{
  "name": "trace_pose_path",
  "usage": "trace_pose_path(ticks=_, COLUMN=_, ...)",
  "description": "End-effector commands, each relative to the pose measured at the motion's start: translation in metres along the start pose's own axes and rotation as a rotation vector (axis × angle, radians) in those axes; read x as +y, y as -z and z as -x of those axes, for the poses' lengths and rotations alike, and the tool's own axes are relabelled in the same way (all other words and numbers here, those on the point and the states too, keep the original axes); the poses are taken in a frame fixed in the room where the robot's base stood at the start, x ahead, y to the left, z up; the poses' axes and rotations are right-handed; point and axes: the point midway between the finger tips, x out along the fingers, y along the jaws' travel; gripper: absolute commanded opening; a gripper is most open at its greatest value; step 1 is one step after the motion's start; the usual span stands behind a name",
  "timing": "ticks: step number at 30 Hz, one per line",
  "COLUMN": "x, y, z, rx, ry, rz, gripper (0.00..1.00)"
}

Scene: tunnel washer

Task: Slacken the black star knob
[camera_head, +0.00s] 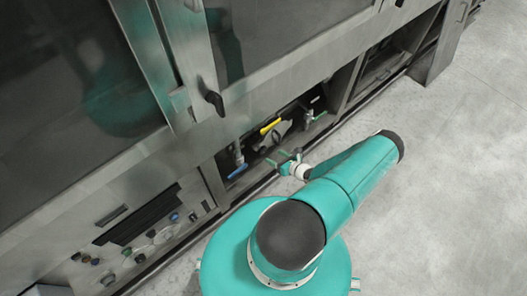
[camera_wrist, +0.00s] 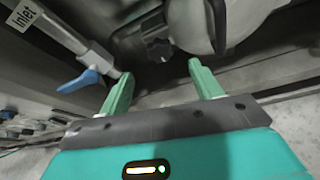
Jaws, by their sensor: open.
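The black star knob (camera_wrist: 158,48) shows in the wrist view, above the gap between my fingers, beside a rounded pale grey housing. In the head view I cannot make the knob out in the dark lower bay. My gripper (camera_wrist: 160,68) is open, with one green finger on each side of the gap and nothing between them. Its tips appear short of the knob, and I see no contact. In the head view my gripper (camera_head: 282,160) is at the mouth of the low bay.
A pipe with a blue lever (camera_wrist: 82,80) stands left of my fingers, near the left one. The grey housing (camera_wrist: 190,22) and a dark curved part flank the knob's right. In the head view a yellow lever (camera_head: 270,126) sits inside the bay. Grey floor (camera_head: 450,180) is clear at right.

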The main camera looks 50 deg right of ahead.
Motion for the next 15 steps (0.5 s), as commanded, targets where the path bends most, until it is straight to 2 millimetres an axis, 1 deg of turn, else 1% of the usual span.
trace_pose_path(ticks=1, x=0.001, y=0.001, z=-0.011, rx=0.000, ry=-0.001, rz=0.001, gripper=0.64)
trace_pose_path(ticks=3, x=0.001, y=0.000, z=-0.026, rx=0.001, ry=-0.002, rz=0.001, gripper=0.64)
trace_pose_path(ticks=9, x=0.003, y=0.000, z=-0.062, rx=0.002, ry=-0.003, rz=0.003, gripper=0.64)
trace_pose_path(ticks=12, x=0.003, y=0.000, z=-0.074, rx=0.001, ry=-0.003, rz=0.003, gripper=0.64)
trace_pose_path(ticks=15, x=0.004, y=0.000, z=-0.081, rx=0.003, ry=-0.004, rz=0.002, gripper=0.64)
